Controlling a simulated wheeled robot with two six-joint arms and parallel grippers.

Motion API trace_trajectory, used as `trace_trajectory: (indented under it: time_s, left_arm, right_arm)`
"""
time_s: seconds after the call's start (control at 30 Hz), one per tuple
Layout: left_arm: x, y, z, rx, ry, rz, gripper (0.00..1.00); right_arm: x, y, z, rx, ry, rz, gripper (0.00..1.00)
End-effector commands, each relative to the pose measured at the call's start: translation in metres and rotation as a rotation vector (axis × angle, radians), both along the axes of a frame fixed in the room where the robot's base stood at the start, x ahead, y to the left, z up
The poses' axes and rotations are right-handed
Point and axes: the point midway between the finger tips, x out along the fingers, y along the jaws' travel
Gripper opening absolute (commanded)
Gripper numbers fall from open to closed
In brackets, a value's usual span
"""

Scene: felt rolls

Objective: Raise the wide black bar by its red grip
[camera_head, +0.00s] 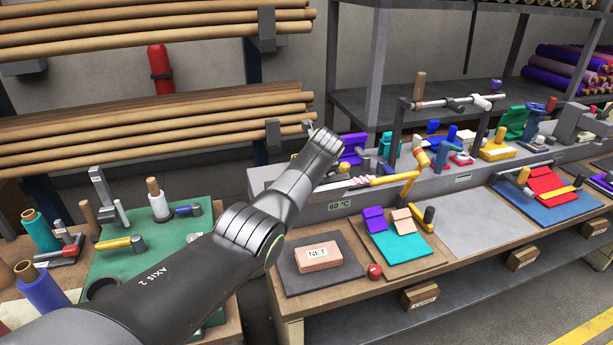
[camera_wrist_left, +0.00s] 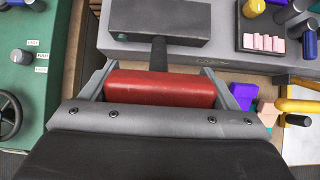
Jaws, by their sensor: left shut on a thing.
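The wide black bar (camera_wrist_left: 160,18) is at the top of the left wrist view, over a grey machine body. A short dark stem joins it to the red grip (camera_wrist_left: 160,86). My left gripper (camera_wrist_left: 161,92) is shut on the red grip, with a finger at each end of it. I cannot tell how high the bar sits above the grey surface. In the head view my left wrist (camera_head: 322,147) hides the bar and grip. My right gripper is not in view.
A grey bench (camera_head: 345,199) marked 60 °C carries several tools and coloured blocks. In front, a pink NET block (camera_head: 318,258) lies on a dark mat, near a red ball (camera_head: 374,271). A green mat (camera_head: 110,264) with tools is at the left.

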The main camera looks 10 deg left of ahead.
Motion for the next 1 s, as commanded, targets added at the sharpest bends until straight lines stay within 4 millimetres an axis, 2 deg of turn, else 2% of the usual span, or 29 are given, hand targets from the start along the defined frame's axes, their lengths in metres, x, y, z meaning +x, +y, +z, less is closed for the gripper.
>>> trace_trajectory:
  time_s: [0.3,0.33,0.47,0.77,1.0]
  left_arm:
    - [0.001,0.002,0.002,0.004,-0.002,0.004,0.41]
    - [0.001,0.002,0.002,0.004,-0.002,0.004,0.83]
    - [0.000,0.002,0.001,0.003,-0.002,0.003,1.00]
    - [0.000,0.000,0.002,0.001,-0.002,0.001,1.00]
    - [-0.007,-0.006,0.013,0.000,-0.003,0.000,1.00]
  right_arm:
    - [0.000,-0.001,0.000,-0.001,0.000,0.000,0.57]
    - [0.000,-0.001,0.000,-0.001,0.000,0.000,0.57]
    - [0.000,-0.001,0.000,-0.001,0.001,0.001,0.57]
    - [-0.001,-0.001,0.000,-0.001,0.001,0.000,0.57]
    - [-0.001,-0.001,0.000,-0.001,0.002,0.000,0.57]
